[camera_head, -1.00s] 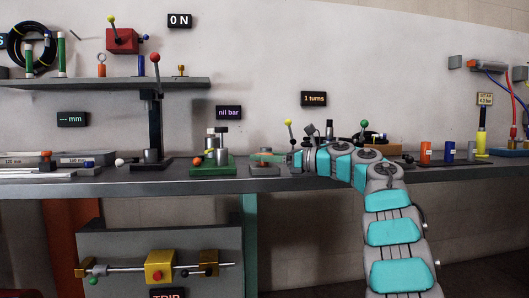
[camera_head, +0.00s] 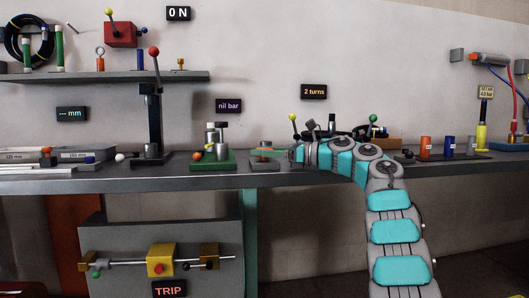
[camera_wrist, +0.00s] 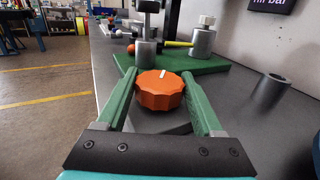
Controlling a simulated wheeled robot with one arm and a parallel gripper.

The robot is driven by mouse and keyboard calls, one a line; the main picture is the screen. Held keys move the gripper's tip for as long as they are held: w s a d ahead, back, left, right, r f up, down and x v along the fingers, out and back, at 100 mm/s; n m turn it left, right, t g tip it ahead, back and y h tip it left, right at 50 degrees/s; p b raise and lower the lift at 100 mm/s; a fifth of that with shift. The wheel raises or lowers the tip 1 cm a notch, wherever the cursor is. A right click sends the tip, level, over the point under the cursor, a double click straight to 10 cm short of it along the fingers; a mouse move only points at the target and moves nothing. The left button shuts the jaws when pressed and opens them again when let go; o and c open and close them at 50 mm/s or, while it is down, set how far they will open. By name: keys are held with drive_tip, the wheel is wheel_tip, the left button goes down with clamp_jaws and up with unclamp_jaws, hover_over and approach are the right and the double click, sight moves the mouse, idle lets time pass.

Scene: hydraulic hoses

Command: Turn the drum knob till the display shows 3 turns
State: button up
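The drum knob (camera_wrist: 160,92) is an orange fluted knob with a white mark on top, seen large in the wrist view. My gripper (camera_wrist: 160,82) has its two green fingers on either side of the knob, close against its rim, and looks shut on it. In the head view my gripper (camera_head: 268,149) reaches in from the right along the bench, and the knob shows only small between the fingers. The display (camera_head: 314,92) on the wall above reads 2 turns.
A green base plate (camera_wrist: 195,66) with a grey post stands just beyond the knob. A grey hollow cylinder (camera_wrist: 270,92) stands to the right. In the head view a tall lever with a red ball (camera_head: 154,52) rises left of the green base.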

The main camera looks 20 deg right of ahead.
drive_tip(key=o, duration=0.5)
drive_tip(key=shift+c, duration=0.2)
drive_tip(key=v, duration=0.7)
drive_tip(key=shift+s+d+b, duration=0.2)
drive_tip(key=shift+d+b, duration=0.1)
drive_tip(key=shift+b, duration=0.1)
drive_tip(key=shift+a, duration=0.1)
